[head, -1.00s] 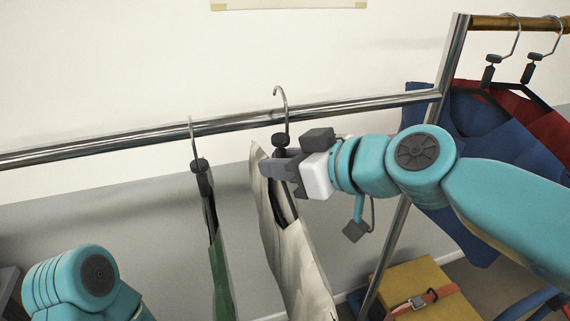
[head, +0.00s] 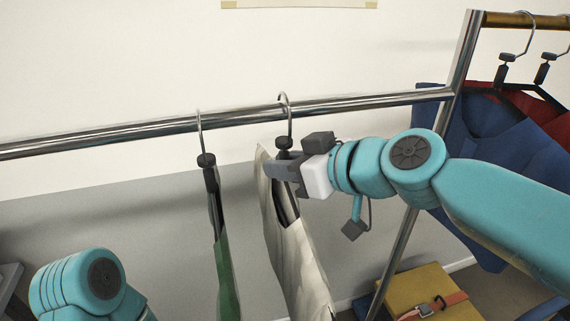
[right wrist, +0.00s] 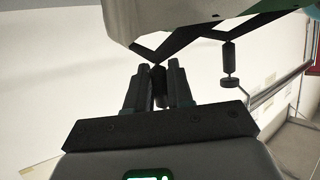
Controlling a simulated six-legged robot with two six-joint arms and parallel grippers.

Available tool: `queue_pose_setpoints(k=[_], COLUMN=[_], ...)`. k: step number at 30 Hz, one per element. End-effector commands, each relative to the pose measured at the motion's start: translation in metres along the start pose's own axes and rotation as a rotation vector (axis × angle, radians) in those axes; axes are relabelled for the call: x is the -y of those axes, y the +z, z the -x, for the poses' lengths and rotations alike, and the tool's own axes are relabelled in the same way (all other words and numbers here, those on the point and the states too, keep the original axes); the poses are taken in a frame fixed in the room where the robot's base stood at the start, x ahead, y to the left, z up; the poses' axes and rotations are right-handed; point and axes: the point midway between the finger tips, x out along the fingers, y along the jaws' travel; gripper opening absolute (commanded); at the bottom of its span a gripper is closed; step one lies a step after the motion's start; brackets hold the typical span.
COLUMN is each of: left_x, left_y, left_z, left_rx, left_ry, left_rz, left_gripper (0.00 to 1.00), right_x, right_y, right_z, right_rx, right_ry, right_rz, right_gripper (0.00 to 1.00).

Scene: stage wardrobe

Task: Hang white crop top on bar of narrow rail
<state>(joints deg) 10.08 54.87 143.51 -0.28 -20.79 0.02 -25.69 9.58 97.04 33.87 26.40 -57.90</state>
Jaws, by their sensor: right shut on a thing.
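The white crop top (head: 305,265) hangs below its dark hanger, and it also shows at the top of the right wrist view (right wrist: 185,14). My right gripper (head: 280,170) is shut on the hanger's dark neck, which sits between the fingers (right wrist: 159,86) in the right wrist view. The hanger's metal hook (head: 289,118) curves over the silver bar (head: 360,104) of the narrow rail; I cannot tell whether it bears on the bar. My left gripper is out of view; only my left arm shows at lower left.
A green garment (head: 226,270) hangs on the bar close to the left of the crop top. Blue (head: 480,150) and red garments hang on another rail at right, behind a metal upright (head: 456,75). A yellow box (head: 425,290) stands low at right. The bar's left part is bare.

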Motion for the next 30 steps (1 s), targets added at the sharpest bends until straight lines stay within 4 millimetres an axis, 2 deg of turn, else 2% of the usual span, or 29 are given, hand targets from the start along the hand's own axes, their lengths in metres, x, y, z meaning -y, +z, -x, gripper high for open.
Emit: queue_pose_setpoints(k=[12,13,15,16,30], left_x=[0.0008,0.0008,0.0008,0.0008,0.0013], left_y=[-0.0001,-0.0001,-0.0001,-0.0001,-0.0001], left_z=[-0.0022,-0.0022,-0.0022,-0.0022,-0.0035], left_rx=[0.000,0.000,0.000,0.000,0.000], left_ry=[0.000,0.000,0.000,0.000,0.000], left_rz=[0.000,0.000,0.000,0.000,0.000], left_gripper=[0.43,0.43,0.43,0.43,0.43], right_x=[0.0000,0.0000,0.0000,0.0000,-0.0003], right_y=[0.0013,0.0013,0.0014,0.0014,0.0021], right_z=[-0.0005,-0.0005,-0.0005,-0.0005,0.0041], right_rx=[-0.001,-0.001,-0.001,-0.001,-0.001], right_ry=[0.000,0.000,0.000,0.000,0.000], right_rz=[0.000,0.000,0.000,0.000,0.000], right_gripper=[0.00,0.25,0.47,0.51,0.51])
